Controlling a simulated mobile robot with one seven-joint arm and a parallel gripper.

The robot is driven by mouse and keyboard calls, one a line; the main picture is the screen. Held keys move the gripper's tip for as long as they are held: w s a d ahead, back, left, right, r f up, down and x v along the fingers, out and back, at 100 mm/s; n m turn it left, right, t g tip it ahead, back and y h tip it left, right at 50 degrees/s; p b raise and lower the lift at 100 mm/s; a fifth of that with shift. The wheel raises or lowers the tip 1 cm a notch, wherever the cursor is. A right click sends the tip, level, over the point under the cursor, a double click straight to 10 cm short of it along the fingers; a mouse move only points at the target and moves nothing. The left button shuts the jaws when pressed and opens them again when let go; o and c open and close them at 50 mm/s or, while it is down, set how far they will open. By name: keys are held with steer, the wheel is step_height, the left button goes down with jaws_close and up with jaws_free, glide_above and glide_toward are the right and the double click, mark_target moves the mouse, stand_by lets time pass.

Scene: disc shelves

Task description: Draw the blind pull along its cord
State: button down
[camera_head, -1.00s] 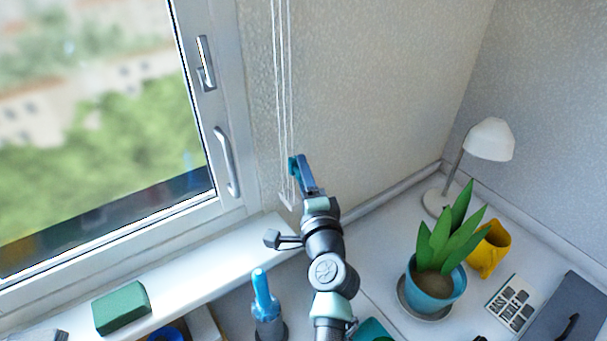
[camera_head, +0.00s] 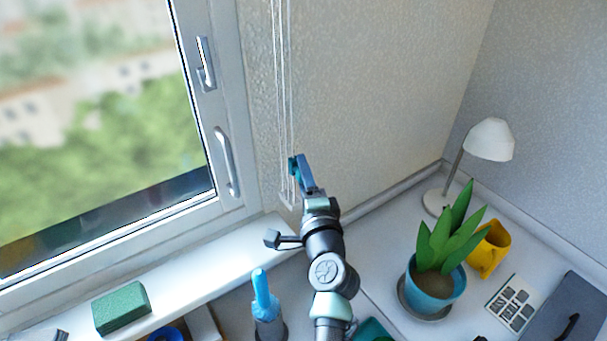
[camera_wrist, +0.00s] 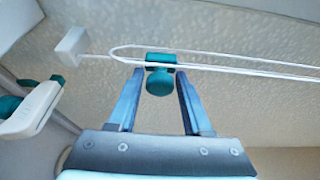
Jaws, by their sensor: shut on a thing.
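The teal blind pull (camera_head: 291,165) sits on the white looped cord (camera_head: 282,90), beside the window frame. In the wrist view the pull (camera_wrist: 160,80) is a teal clip with a round knob, held between my two blue fingertips. My gripper (camera_head: 298,162) is shut on it; it also shows in the wrist view (camera_wrist: 160,90). The cord (camera_wrist: 250,66) runs past the fingertips to the right there. Its looped end lies just left of the pull, with a white block (camera_wrist: 72,46) beyond it. In the head view the loop's lower end is below the pull.
The window with its handle (camera_head: 226,162) is left of the cord. A green block (camera_head: 121,307) lies on the sill, with a blue-topped bottle (camera_head: 264,298) nearby. A potted plant (camera_head: 435,283), yellow mug (camera_head: 490,250) and white lamp (camera_head: 489,140) stand to the right.

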step_height(320, 180, up, 22)
steer(key=p, duration=1.7)
steer(key=shift+f+p, duration=0.2)
steer(key=shift+p, duration=0.15)
steer(key=shift+f, duration=0.1)
steer(key=c, duration=0.5)
jaws_free()
steer(key=shift+c, duration=0.2)
steer(key=shift+o, duration=0.2)
steer(key=shift+f, duration=0.1)
steer(key=shift+f, duration=0.1)
